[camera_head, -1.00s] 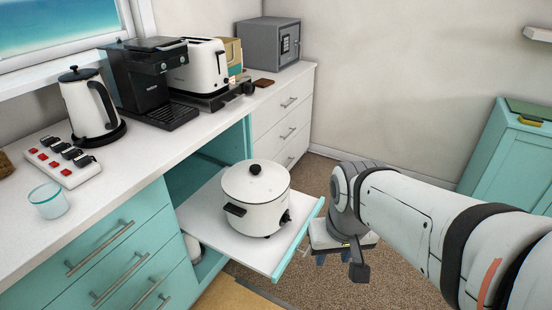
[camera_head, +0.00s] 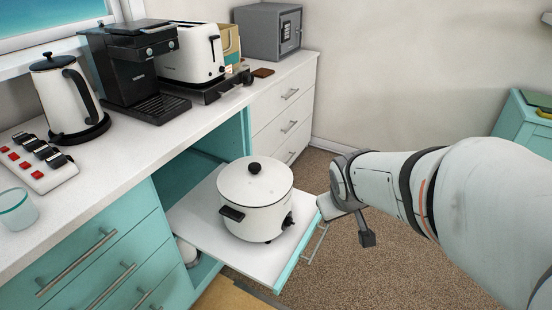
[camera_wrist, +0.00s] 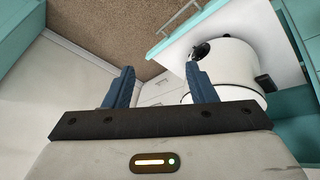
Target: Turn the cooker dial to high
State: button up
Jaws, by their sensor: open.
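The white cooker (camera_head: 255,197) with a lid and black knob stands upright on a pulled-out shelf (camera_head: 205,226) below the counter. Its dark dial (camera_head: 288,220) is low on its right side; the dial also shows in the wrist view (camera_wrist: 201,51). The dial's setting is too small to read. In the wrist view my gripper (camera_wrist: 160,78) is open and empty, its blue fingers apart. The cooker (camera_wrist: 228,65) and dial lie beyond and to the right of the fingers, apart from them. In the head view my wrist is right of the cooker and the fingers are hidden.
The counter above holds a kettle (camera_head: 66,100), coffee machine (camera_head: 130,68), toaster (camera_head: 193,55) and power strip (camera_head: 36,163). Carpeted floor (camera_head: 370,270) right of the shelf is clear.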

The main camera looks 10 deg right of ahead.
jog(key=w+d+f+n+t+b, duration=0.3)
jog(key=w+d+f+b, duration=0.1)
jog(key=w+f, duration=0.4)
jog(key=n+t+y+b, duration=0.3)
jog(key=n+y+b, duration=0.3)
jog(key=n+b, duration=0.15)
send_near(294, 224)
jog(key=w+d+r, duration=0.2)
jog(key=w+d, duration=0.1)
jog(key=d, duration=0.3)
jog(key=s+a+f+n+y+b, duration=0.2)
jog(key=a+f+n+y+b, duration=0.2)
jog(key=f+y+b, duration=0.1)
jog(key=x, duration=0.2)
jog(key=b+x, duration=0.1)
jog(key=x, duration=0.2)
jog(key=b+x, duration=0.1)
jog(key=x, duration=0.1)
jog(key=shift+w+r, duration=0.25)
jog(key=shift+w, duration=0.2)
jog(key=shift+c, duration=0.3)
jog(key=c, duration=0.9)
jog(key=shift+s+r+m, duration=0.1)
jog(key=shift+m, duration=0.15)
